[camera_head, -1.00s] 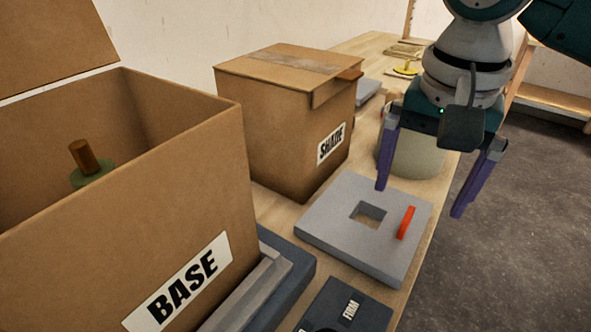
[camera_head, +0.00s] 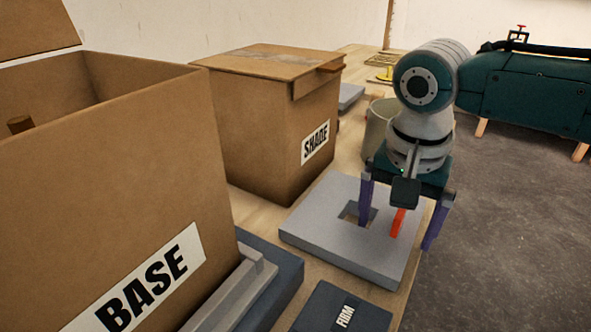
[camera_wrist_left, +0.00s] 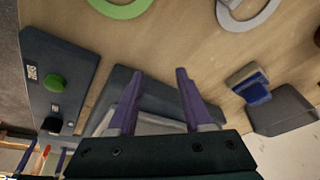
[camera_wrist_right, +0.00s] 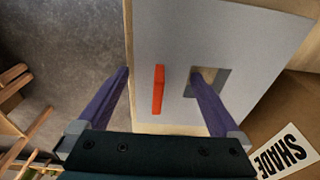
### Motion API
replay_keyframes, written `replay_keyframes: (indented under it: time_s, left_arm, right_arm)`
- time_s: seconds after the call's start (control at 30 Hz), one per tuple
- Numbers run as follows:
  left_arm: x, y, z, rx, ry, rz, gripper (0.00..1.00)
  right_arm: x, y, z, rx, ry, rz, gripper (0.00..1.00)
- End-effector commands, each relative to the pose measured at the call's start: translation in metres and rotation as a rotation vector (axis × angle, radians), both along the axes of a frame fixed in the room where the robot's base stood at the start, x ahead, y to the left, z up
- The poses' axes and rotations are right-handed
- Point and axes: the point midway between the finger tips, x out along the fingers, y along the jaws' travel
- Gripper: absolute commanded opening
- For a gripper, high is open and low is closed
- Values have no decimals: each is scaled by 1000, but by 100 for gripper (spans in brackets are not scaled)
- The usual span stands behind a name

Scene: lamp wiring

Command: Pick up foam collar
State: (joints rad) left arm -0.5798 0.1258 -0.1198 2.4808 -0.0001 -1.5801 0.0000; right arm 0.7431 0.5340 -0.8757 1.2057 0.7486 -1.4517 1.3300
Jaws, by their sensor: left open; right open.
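The foam collar (camera_head: 335,238) is a flat grey square slab with a square hole, lying on the table in front of the SHADE box. A red upright tab (camera_head: 398,223) stands on it near its right edge. My right gripper (camera_head: 398,237) is open and points down over the slab, one finger on each side of the tab. In the right wrist view, the tab (camera_wrist_right: 158,90) sits between the open fingers, and one finger overlaps the hole. Whether they touch the slab is unclear. My left gripper (camera_wrist_left: 160,73) is open and empty above a dark tray (camera_wrist_left: 165,97).
The BASE carton (camera_head: 130,190) and SHADE carton (camera_head: 265,120) stand to the left. A dark FIRM box (camera_head: 340,310) lies in front of the slab. A pale cylinder (camera_head: 379,130) stands behind it. The table's right edge runs close beside the slab.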

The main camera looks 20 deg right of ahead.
Motion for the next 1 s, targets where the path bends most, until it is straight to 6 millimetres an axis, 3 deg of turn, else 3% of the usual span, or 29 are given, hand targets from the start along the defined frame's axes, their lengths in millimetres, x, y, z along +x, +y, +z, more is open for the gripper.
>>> replay_keyframes:
  time_s: [0.17,0.87,1.0]
  left_arm:
    - [0,0,0,0,0,0,50]
    - [0,-3,0,-11,2,7,50]
    - [0,-3,0,-10,2,6,50]
  right_arm:
    - [0,0,0,1,-1,1,100]
    - [0,0,1,1,-1,1,22]
    - [0,0,1,1,-1,1,22]
